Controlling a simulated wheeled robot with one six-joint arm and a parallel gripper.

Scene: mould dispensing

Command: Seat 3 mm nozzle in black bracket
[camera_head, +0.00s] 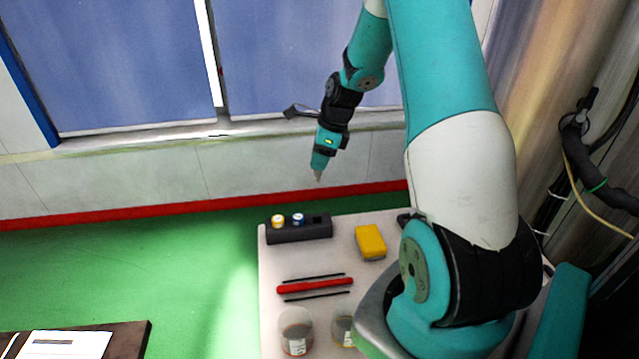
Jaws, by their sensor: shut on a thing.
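The black bracket (299,231) lies at the back left of the light table. A yellow-topped piece (278,221) and a blue-and-white-topped piece (298,219) sit in its left and middle places. The right place looks like an empty dark opening. My gripper (318,173) points down in the air, above and a little behind the bracket's right end, apart from it. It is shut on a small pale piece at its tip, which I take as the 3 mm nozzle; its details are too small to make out.
A yellow block (370,242) lies right of the bracket. A red bar (315,286) lies between two thin black rods in front. Two clear labelled cups, one (296,331) at left, stand near the front. My arm covers the table's right side.

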